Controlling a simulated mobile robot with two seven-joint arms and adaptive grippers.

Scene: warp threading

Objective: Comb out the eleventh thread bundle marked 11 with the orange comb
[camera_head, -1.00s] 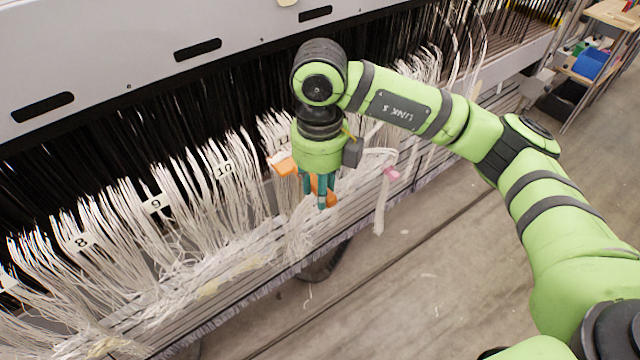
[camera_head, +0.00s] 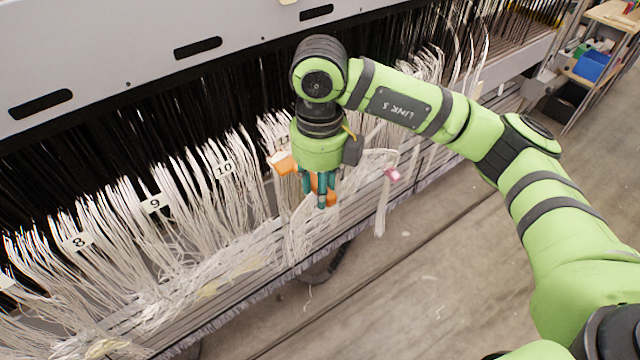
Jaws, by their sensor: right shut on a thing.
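My right gripper (camera_head: 321,196) is shut on the orange comb (camera_head: 284,163). The comb's orange ends show to the left of the gripper and below it, between the teal fingers. The gripper points down in front of the eleventh thread bundle (camera_head: 275,130). The tag marked 11 (camera_head: 284,141) is partly hidden by the gripper and comb. The white threads of this bundle hang behind and below the comb. I cannot tell whether the comb's teeth are in the threads. My left gripper is not in view.
Bundles with tags 8 (camera_head: 78,242), 9 (camera_head: 154,203) and 10 (camera_head: 225,169) hang to the left. A pink clip (camera_head: 392,175) holds a white bundle to the right. The grey machine beam (camera_head: 120,50) runs above. Shelves (camera_head: 590,70) stand at the upper right; the floor is open.

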